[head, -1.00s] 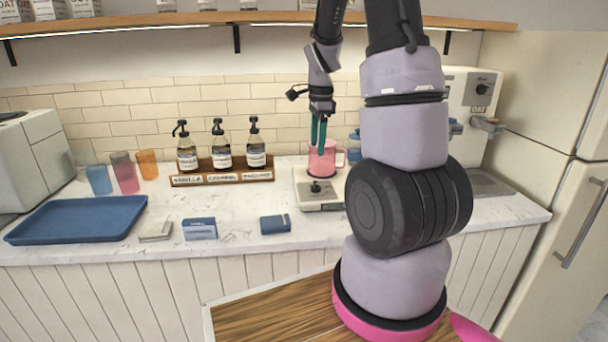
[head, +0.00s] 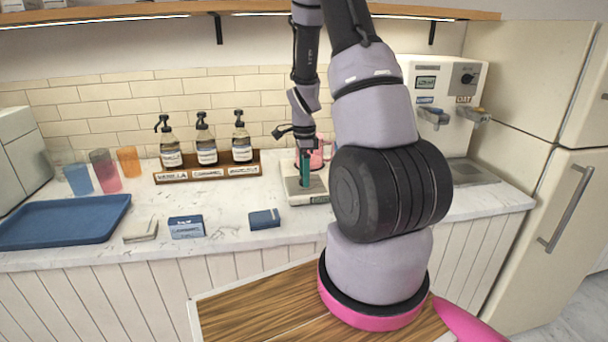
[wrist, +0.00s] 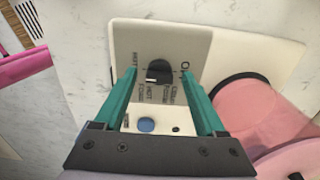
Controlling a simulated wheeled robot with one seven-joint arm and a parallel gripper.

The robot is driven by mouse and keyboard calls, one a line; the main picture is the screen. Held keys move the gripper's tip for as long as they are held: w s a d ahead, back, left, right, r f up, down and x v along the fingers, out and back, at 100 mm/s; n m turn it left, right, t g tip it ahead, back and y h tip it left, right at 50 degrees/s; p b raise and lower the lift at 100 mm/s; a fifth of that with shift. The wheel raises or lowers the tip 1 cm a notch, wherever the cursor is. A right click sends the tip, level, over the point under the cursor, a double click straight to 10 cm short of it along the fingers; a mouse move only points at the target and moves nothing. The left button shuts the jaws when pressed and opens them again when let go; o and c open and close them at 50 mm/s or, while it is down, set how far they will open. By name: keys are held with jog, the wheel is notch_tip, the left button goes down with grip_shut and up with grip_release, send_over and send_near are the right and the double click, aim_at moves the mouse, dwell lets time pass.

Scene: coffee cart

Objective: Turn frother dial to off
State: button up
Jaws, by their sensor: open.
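The frother (head: 293,186) is a white base on the counter, with a grey front panel in the wrist view (wrist: 185,45). Its black dial (wrist: 159,71) has a pale mark that points toward the lower left of the wrist picture. Lettering surrounds the dial, and a blue button (wrist: 146,124) lies below it. A pink pitcher (wrist: 262,110) stands on the base, right of the dial in the wrist view. My gripper (head: 305,182) points down over the frother's front. Its green fingers (wrist: 160,78) are open, one on each side of the dial; contact is not clear. The head view hides the dial.
Syrup bottles (head: 207,150) stand in a wooden rack left of the frother. A dispenser (head: 440,90) stands at right.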

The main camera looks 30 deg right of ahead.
grip_shut()
